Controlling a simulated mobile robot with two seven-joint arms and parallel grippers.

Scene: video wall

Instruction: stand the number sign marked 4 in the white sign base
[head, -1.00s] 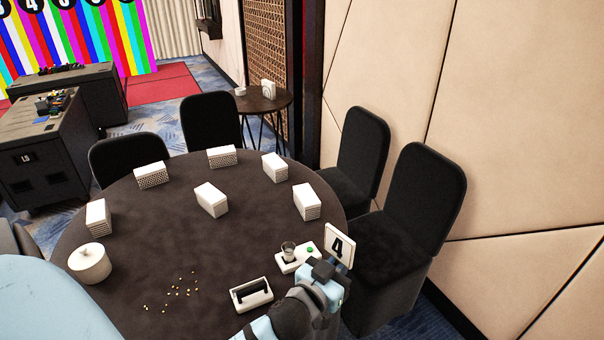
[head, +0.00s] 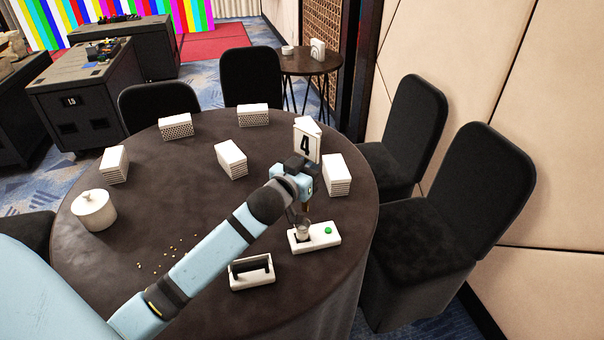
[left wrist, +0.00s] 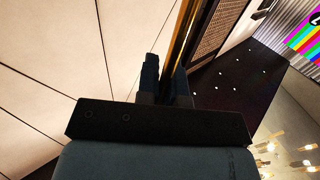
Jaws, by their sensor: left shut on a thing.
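The number sign (head: 306,145) is a white card with a black 4, facing me and roughly upright in the head view. My left gripper (head: 303,166) is shut on its lower part and holds it over the right side of the round table. In the left wrist view the fingers (left wrist: 165,82) show, but I cannot make out the sign between them. A white block with a long dark slot, which looks like the sign base (head: 252,284), lies near the table's front edge, below and left of the gripper. Its slot looks empty. My right gripper is not in view.
A white tray with a small glass and green button (head: 327,240) sits between the gripper and the base. Several white boxes (head: 232,160) stand around the dark table (head: 170,220). A lidded white pot (head: 94,211) and small yellow bits (head: 165,252) are at left. Black chairs (head: 480,180) surround it.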

